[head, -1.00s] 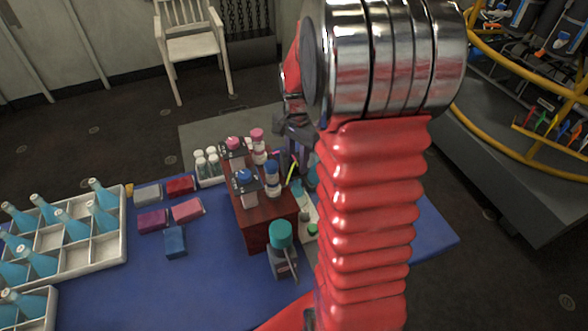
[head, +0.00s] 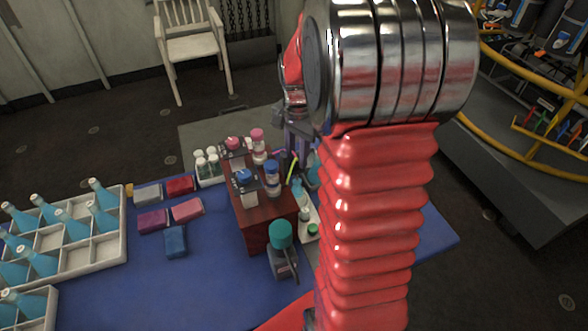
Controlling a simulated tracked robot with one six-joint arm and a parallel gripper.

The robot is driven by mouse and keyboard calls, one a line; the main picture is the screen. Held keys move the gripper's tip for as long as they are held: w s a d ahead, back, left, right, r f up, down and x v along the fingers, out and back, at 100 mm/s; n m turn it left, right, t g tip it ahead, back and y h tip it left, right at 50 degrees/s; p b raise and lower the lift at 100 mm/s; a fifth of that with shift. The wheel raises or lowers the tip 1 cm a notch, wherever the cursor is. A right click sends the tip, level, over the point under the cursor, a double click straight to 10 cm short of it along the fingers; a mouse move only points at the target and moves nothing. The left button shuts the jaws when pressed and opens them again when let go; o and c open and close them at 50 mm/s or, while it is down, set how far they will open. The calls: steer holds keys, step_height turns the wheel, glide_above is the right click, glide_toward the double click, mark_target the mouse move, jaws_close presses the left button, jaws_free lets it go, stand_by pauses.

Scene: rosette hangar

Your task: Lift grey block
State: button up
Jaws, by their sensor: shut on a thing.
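A grey block (head: 147,193) lies flat on the blue table top, left of a red block (head: 181,185) and behind a purple block (head: 153,220). My gripper (head: 299,150) is partly hidden by my arm. It points down beyond the wooden box, well to the right of the grey block and apart from it. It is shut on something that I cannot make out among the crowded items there.
A pink block (head: 187,209) and a blue block (head: 175,241) lie nearby. White crates of blue bottles (head: 62,262) stand at left. A dark red box (head: 267,216) with bottles on it and a teal-capped container (head: 281,240) stand mid-table.

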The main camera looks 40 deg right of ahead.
steer(key=shift+w+d+r, duration=0.1)
steer(key=shift+r, duration=1.3)
steer(key=o, duration=0.8)
step_height(320, 180, up, 7)
steer(key=shift+f, duration=0.1)
stand_by(0.5)
stand_by(0.5)
